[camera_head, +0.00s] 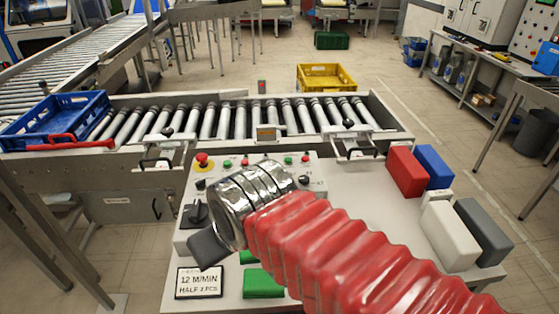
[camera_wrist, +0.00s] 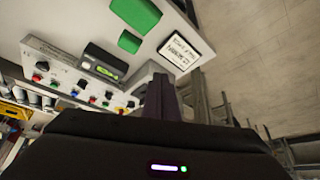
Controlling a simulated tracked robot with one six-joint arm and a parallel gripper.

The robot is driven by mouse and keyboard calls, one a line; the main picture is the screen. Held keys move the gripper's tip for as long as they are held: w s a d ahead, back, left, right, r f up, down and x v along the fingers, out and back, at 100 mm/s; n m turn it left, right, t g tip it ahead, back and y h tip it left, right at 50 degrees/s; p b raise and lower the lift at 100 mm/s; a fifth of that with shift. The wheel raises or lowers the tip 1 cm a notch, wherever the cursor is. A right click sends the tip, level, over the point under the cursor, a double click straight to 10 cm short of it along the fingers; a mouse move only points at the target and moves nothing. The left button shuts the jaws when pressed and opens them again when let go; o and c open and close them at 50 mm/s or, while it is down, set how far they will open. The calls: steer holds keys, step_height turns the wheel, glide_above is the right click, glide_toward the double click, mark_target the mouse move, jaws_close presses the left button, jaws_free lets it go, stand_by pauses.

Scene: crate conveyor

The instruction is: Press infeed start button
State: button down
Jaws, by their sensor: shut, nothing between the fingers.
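The control panel (camera_head: 235,182) stands on the white table, with small green and red buttons along its sloped face. One green button (camera_head: 228,163) is near its left part and another green button (camera_head: 288,160) is at its right. I cannot read their labels, so I cannot tell which is infeed start. A red mushroom button (camera_head: 202,160) sits at the left end. My gripper (camera_head: 207,250) is shut and empty, in front of the panel's left side and apart from the buttons.
A roller conveyor (camera_head: 250,140) runs behind the panel, with a blue crate (camera_head: 60,118) at left. Red (camera_head: 406,171), blue, white and grey blocks stand at right.

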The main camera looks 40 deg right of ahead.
steer(key=shift+a, duration=0.15)
steer(key=shift+w, duration=0.1)
steer(key=w+d+r+m+y, duration=0.1)
steer(key=w+d+r+m, duration=0.1)
steer(key=w+d, duration=0.5)
steer(key=w+d+r+m, duration=0.2)
steer(key=w+d, duration=0.3)
steer(key=w, duration=0.4)
steer(key=w+d+f+m+t, duration=0.1)
steer(key=w+d, duration=0.1)
steer(key=d, duration=0.6)
steer(key=w+d+f+m+t, duration=0.1)
steer(key=w+d+m, duration=0.1)
steer(key=d, duration=0.6)
steer(key=w+d+m+t, duration=0.1)
steer(key=w+d, duration=0.2)
steer(key=d, duration=0.6)
steer(key=shift+w+f+m+t+h, duration=0.3)
steer(key=shift+f, duration=0.1)
steer(key=shift+f, duration=0.15)
